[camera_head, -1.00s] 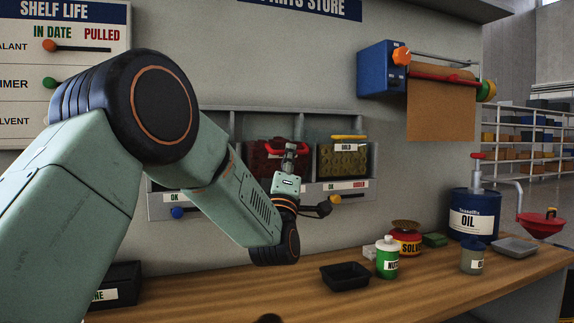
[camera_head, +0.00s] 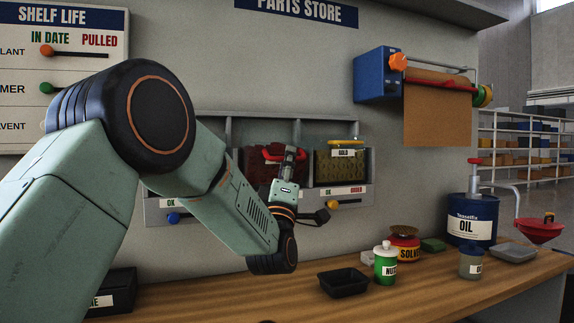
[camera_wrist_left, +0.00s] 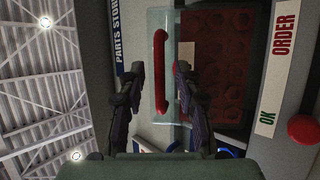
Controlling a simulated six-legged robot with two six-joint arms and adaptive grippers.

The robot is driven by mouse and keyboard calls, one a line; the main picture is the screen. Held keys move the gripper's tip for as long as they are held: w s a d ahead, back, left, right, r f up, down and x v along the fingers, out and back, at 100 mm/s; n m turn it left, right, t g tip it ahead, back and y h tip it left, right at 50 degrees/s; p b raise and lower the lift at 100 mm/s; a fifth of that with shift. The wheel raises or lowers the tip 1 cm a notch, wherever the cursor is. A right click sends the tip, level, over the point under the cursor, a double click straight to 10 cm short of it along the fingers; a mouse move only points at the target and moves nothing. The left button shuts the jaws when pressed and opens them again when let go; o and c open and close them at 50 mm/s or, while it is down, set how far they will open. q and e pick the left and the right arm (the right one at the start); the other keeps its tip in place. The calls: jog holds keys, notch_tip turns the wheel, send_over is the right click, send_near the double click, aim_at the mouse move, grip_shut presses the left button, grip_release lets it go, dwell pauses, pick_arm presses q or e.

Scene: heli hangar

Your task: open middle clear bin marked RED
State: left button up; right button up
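The middle clear bin (camera_head: 258,166) holds dark red contents and sits in the grey wall rack. My left gripper (camera_head: 293,156) is in front of its right part and hides some of it. My left gripper's two dark fingers (camera_wrist_left: 158,92) stand apart, one on each side of the handle, with gaps visible. My right gripper is not in view.
A bin labelled GOLD (camera_head: 341,167) with a yellow handle is just right. Below are a blue knob (camera_head: 173,218) and a yellow knob (camera_head: 332,204). The bench holds a black tray (camera_head: 343,282), a green-and-white bottle (camera_head: 386,265) and an oil drum (camera_head: 470,222).

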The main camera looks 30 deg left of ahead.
pick_arm(q)
jog(key=shift+a, duration=0.1)
jog(key=v, duration=1.2)
jog(key=shift+s+f, duration=0.1)
dwell(0.3)
